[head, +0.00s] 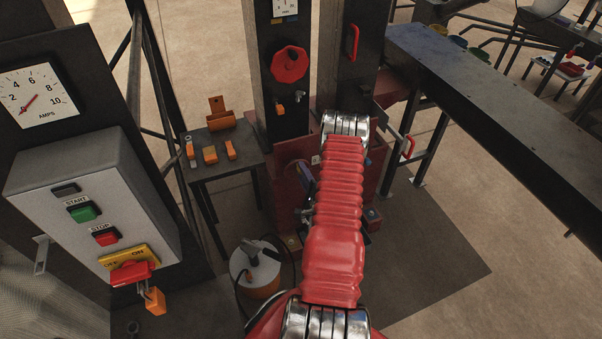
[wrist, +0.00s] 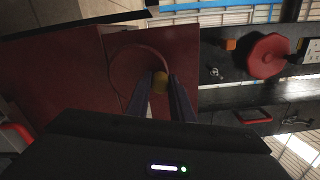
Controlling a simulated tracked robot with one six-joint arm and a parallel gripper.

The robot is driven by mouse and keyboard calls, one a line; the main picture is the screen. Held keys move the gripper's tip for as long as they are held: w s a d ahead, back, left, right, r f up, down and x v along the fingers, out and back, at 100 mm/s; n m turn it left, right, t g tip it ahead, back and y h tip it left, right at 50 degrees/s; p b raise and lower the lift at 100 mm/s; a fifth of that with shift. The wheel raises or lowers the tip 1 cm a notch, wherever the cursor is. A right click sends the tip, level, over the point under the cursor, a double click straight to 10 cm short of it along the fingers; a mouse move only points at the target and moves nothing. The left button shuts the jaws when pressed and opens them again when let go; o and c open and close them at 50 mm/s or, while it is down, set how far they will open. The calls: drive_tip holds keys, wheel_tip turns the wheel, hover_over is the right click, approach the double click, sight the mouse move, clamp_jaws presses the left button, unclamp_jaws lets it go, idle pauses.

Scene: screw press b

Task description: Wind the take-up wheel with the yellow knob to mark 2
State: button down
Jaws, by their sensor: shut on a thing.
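In the wrist view, the take-up wheel (wrist: 125,70) is a dark red disc on a red panel, dim and partly covered by my gripper. Its yellow knob (wrist: 160,82) sits between the tips of my gripper (wrist: 161,86), which is shut on it. The knob is at the right side of the disc in that view. I cannot make out mark 2 or any numbers on the wheel.
A red handwheel (head: 289,64) is on the dark column above; it also shows in the wrist view (wrist: 268,56). A small table (head: 225,172) with orange pieces stands left of the press. A switch box (head: 95,205) is nearer left. A long dark bench (head: 490,95) runs along the right.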

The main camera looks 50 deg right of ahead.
drive_tip(key=shift+f, duration=0.25)
drive_tip(key=c, duration=1.6)
unclamp_jaws()
drive_tip(key=shift+r, duration=0.1)
drive_tip(key=shift+o, duration=0.2)
drive_tip(key=shift+s, duration=0.15)
drive_tip(key=v, duration=1.3)
drive_tip(key=shift+s+a, duration=0.2)
